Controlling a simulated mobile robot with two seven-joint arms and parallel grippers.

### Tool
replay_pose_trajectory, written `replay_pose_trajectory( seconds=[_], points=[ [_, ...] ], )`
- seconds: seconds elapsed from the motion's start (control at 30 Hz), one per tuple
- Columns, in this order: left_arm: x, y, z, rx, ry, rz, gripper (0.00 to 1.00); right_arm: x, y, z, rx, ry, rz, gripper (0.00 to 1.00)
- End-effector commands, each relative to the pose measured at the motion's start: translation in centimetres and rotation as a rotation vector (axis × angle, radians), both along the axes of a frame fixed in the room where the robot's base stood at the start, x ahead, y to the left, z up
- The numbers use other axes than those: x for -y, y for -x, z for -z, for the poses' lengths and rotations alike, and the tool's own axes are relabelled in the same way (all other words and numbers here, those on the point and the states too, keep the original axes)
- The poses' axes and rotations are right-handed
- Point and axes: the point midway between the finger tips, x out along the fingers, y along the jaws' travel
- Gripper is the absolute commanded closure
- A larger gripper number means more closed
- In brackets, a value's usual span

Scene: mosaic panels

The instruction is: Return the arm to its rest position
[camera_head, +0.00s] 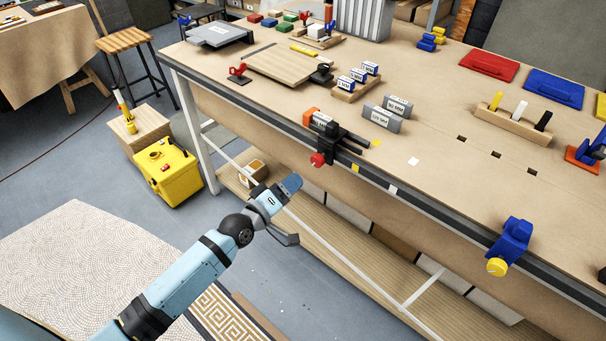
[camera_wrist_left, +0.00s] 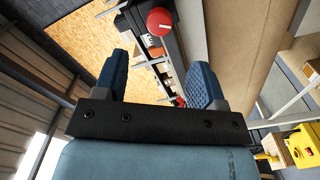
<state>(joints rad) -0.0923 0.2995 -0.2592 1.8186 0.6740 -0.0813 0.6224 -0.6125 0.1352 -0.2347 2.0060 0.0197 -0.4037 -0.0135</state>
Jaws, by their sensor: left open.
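My left arm (camera_head: 188,280) reaches in from the bottom left in the head view. My right gripper is in neither view.
A yellow toolbox (camera_head: 170,176) stands on the floor at the left. A wooden stool (camera_head: 124,40) is behind it. A blue clamp with a yellow knob (camera_head: 510,243) sits on the bench edge at the right. Blocks and trays cover the benchtop. Floor left of the bench is mostly open.

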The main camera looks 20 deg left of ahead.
Motion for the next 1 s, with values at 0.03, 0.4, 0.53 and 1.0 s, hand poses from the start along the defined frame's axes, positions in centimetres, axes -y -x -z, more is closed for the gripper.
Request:
replay_pose_trajectory(
  seconds=[0.03, 0.4, 0.53, 1.0],
  points=[
    [-0.3, 0.7, 0.1, -0.002, -0.001, 0.000, 0.36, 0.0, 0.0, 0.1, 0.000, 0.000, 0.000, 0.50],
    [-0.8, 2.1, 0.0, 0.000, 0.000, 0.000, 0.36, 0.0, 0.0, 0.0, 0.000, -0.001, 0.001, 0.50],
    [-0.8, 2.1, 0.0, 0.000, 0.000, 0.000, 0.36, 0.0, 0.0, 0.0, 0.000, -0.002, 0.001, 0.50],
    [1.7, 9.9, 1.6, -0.078, -0.387, 0.044, 0.36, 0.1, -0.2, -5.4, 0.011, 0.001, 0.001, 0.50]
  ],
)
